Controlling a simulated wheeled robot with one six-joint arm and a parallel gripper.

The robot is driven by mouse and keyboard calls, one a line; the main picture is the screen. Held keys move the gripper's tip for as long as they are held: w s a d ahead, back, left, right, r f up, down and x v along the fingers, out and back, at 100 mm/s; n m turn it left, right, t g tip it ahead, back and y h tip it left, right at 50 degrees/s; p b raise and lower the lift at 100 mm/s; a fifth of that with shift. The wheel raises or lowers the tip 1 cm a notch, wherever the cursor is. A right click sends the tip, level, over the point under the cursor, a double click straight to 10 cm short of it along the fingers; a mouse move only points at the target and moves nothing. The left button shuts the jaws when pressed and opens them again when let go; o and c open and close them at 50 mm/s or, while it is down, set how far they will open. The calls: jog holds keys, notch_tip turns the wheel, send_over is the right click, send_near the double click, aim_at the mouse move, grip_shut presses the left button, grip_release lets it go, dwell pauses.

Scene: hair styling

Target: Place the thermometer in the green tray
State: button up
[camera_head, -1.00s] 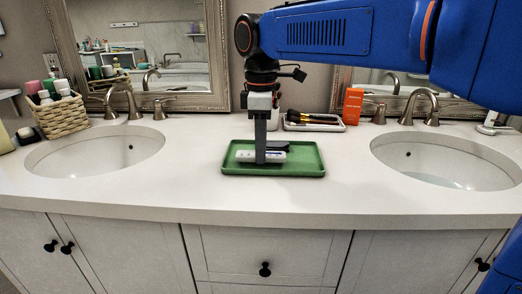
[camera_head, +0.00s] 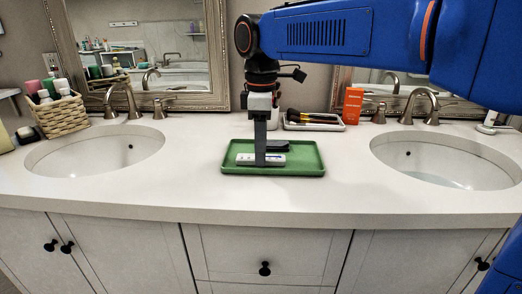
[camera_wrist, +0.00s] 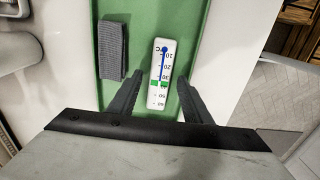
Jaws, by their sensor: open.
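The thermometer, a white strip with a blue column and printed scale (camera_wrist: 158,92), lies in the green tray (camera_wrist: 190,18). In the head view the thermometer (camera_head: 244,159) lies near the front left part of the tray (camera_head: 308,170). My gripper (camera_head: 260,164) points down over it. In the wrist view my gripper (camera_wrist: 160,77) is open, with one finger on each side of the thermometer and gaps showing between. In the head view the fingers hide the thermometer's middle.
A dark grey ribbed item (camera_wrist: 112,50) lies in the tray beside the thermometer. Behind the tray are a brush holder (camera_head: 326,126) and an orange box (camera_head: 352,106). Sinks flank the tray (camera_head: 95,152) (camera_head: 440,160). A wicker basket (camera_head: 62,117) stands far left.

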notch_tip(320, 180, up, 11)
jog(key=shift+r, duration=0.2)
dwell(0.4)
